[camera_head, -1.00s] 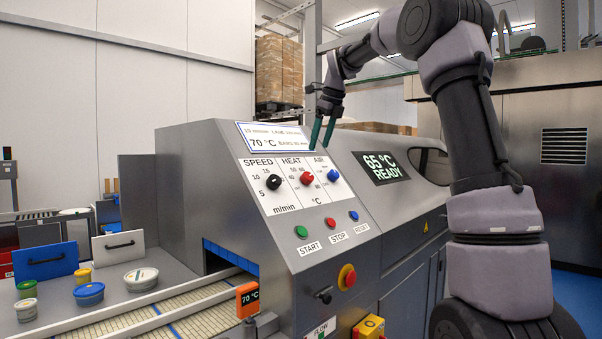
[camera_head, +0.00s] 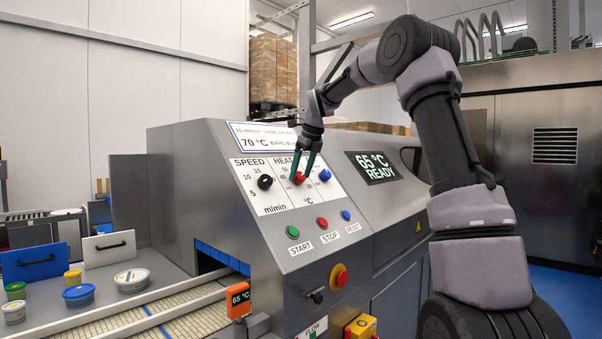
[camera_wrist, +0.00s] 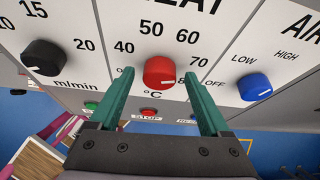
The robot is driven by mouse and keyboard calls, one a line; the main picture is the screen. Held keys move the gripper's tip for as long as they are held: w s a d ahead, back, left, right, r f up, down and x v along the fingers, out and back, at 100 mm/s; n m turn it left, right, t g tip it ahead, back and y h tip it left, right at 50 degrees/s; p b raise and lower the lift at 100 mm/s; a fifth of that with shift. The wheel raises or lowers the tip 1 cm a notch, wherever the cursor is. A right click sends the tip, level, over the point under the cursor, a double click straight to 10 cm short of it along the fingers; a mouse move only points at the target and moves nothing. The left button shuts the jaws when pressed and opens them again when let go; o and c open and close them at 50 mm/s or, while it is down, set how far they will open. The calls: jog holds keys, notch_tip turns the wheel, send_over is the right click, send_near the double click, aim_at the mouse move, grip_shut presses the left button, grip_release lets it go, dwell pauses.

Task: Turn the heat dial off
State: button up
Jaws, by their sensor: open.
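The red heat dial (camera_head: 299,178) is on the sloped control panel, between the black speed dial (camera_head: 265,182) and the blue air dial (camera_head: 325,175). In the wrist view the heat dial (camera_wrist: 159,72) lies just beyond and between the fingertips of my gripper (camera_wrist: 156,76).
Green (camera_head: 293,232), red (camera_head: 322,223) and blue (camera_head: 346,215) buttons sit below the dials. A red emergency knob (camera_head: 339,276) is lower on the front. A display (camera_head: 374,167) reads 65 °C READY. Tubs (camera_head: 78,295) stand beside the conveyor (camera_head: 170,318).

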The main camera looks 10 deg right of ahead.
grip_shut()
